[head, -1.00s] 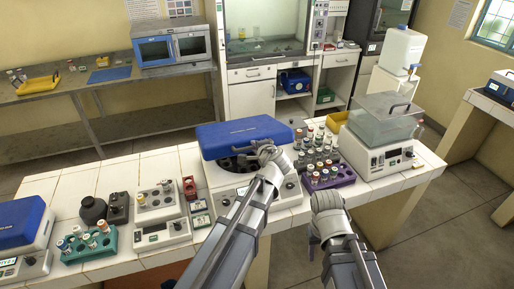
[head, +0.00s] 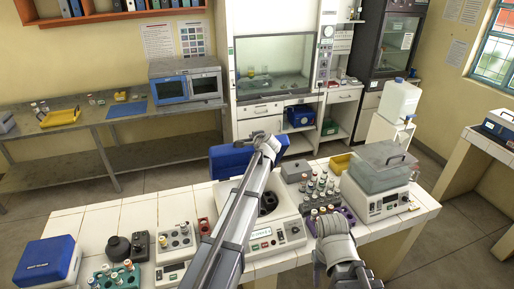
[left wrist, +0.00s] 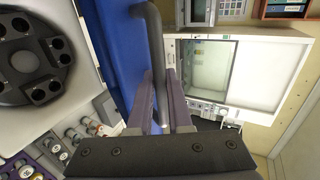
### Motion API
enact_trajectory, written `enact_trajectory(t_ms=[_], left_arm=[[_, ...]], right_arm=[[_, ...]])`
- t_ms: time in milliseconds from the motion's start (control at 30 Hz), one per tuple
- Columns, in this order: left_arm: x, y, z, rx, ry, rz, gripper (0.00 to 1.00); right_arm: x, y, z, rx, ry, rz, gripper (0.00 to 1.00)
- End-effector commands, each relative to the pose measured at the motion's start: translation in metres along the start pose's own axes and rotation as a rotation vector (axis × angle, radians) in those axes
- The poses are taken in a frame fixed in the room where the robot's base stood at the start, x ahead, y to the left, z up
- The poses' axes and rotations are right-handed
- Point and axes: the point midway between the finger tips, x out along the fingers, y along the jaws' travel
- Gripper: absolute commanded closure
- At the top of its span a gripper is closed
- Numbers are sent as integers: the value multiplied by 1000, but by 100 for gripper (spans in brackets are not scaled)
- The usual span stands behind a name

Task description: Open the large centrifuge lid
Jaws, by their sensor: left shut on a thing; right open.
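The large centrifuge (head: 286,232) stands on the white tiled bench, its dark rotor showing in the open bowl. Its blue lid (head: 228,160) is raised to about upright behind the bowl. My left gripper (head: 268,146) is at the lid's front face, partly covering it. In the left wrist view, the left gripper's fingers (left wrist: 165,105) are shut on the dark lid handle (left wrist: 156,55), beside the blue lid (left wrist: 112,40). The rotor (left wrist: 32,62) with its empty-looking holes lies at left there. My right gripper (head: 332,225) is apart from the centrifuge, over the bench front; its fingertips are hard to see.
A purple rack of vials (head: 345,220) stands right of the centrifuge, with a clear-lidded water bath (head: 382,185) beyond. The bench's back left is bare.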

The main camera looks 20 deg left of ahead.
Motion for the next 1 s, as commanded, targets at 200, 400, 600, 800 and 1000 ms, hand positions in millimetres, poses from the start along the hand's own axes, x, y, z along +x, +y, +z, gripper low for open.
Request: enact_trajectory(t_ms=[200,400,600,800,1000], left_arm=[[21,-30,-1,-4,-3,63,100],[30,-37,-1,-3,0,104,100],[33,-38,0,-2,2,117,100],[33,-38,0,-3,3,118,100],[32,-38,0,-2,3,118,74]], right_arm=[[-29,2,2,13,-1,-2,50],[-39,3,3,22,-1,-3,50],[-41,3,3,25,-1,-3,50],[-40,3,3,25,-1,-3,50],[-40,3,3,25,-1,-3,50]])
